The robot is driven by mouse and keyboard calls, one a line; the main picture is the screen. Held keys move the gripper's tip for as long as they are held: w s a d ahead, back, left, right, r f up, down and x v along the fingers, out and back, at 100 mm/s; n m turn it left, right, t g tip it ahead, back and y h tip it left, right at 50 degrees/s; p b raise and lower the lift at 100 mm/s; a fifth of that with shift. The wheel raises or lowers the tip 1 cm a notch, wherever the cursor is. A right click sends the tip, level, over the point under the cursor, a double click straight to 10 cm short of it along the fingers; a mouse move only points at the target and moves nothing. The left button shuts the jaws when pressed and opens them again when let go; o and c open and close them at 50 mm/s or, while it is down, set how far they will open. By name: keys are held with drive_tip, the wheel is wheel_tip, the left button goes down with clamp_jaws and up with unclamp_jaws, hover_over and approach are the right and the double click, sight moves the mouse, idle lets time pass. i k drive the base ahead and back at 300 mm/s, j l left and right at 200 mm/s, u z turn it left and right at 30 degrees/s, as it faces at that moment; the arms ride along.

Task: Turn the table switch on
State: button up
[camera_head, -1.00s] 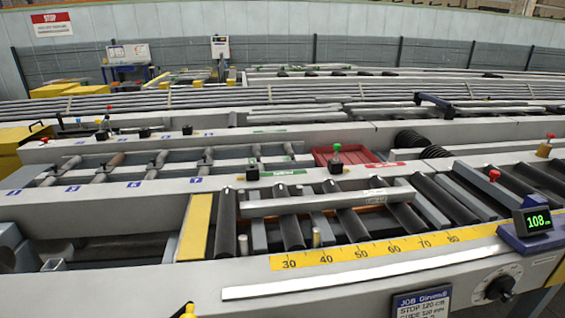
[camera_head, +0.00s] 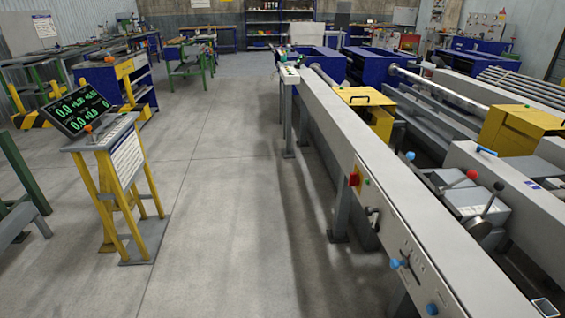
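The runout table (camera_head: 385,205) is a long grey beam running from the near right to the back centre. On its side panel is a red switch on a yellow plate (camera_head: 354,180), with a small green button beside it. Below that is a dark handle (camera_head: 373,217). Nearer are a blue-knobbed lever (camera_head: 398,263) and a blue knob (camera_head: 432,309). I cannot tell which control is the table switch, or its setting. My gripper is not in view.
A wide clear concrete aisle (camera_head: 215,170) runs along the table's left. A yellow stand (camera_head: 122,180) with a tilted green-digit display (camera_head: 77,108) stands at left. Levers with red and blue knobs (camera_head: 472,175) are at right. Blue shelving and benches (camera_head: 265,28) are at the back.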

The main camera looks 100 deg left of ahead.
sight(354, 179)
drive_tip(key=j+u, duration=0.1)
drive_tip(key=u, duration=2.05)
drive_tip(key=i+j+u, duration=0.2)
drive_tip(key=i, duration=0.4)
drive_tip(key=i+j+u, duration=0.15)
drive_tip(key=i, duration=0.5)
drive_tip(key=i+j+u, duration=0.2)
drive_tip(key=i, duration=0.4)
